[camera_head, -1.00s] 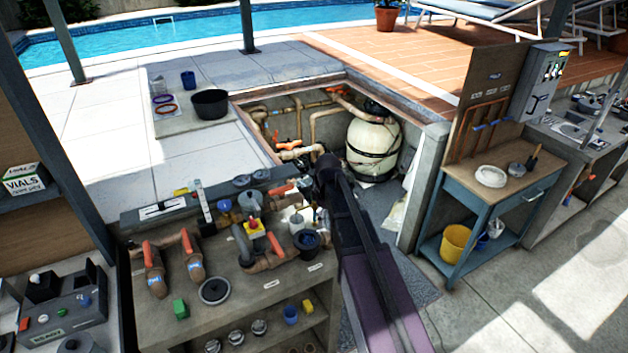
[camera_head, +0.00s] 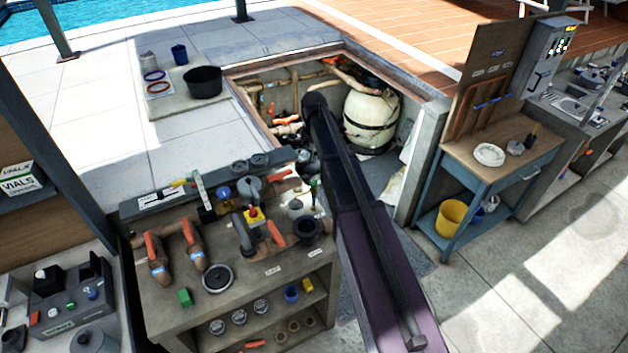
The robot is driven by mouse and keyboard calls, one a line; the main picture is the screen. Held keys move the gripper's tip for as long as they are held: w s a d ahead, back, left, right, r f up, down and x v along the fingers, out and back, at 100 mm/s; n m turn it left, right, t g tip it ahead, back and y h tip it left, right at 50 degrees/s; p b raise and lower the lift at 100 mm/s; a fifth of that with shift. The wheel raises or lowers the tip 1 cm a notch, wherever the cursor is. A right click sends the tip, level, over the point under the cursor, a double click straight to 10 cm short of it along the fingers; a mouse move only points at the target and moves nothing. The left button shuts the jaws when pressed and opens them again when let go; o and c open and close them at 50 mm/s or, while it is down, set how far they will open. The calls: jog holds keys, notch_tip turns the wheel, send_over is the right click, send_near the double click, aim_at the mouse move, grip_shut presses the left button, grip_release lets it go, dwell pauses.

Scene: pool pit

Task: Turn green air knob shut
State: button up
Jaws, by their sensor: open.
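I cannot make out a green air knob for certain. A small green upright piece (camera_head: 314,184) stands at the right of the valve bench, close to my arm, and is too small to identify. The cream filter tank (camera_head: 370,118) stands in the pit with a dark top. My arm reaches up from the lower right, across the bench's right edge, to the pit opening. My gripper does not show; the arm's far end may hide it and part of the pit piping.
A blue cart (camera_head: 449,165) with a yellow bucket (camera_head: 452,217) stands right. A black tub (camera_head: 203,82) sits beyond the pit's left edge. Paving at lower right is clear.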

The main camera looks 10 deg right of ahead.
aim_at(314, 182)
jog(key=shift+f, duration=0.15)
notch_tip(314, 182, down, 14)
jog(key=b, duration=1.3)
jog(key=shift+r+b, duration=0.25)
jog(key=shift+b, duration=0.15)
grip_shut()
jog(key=shift+d, duration=0.15)
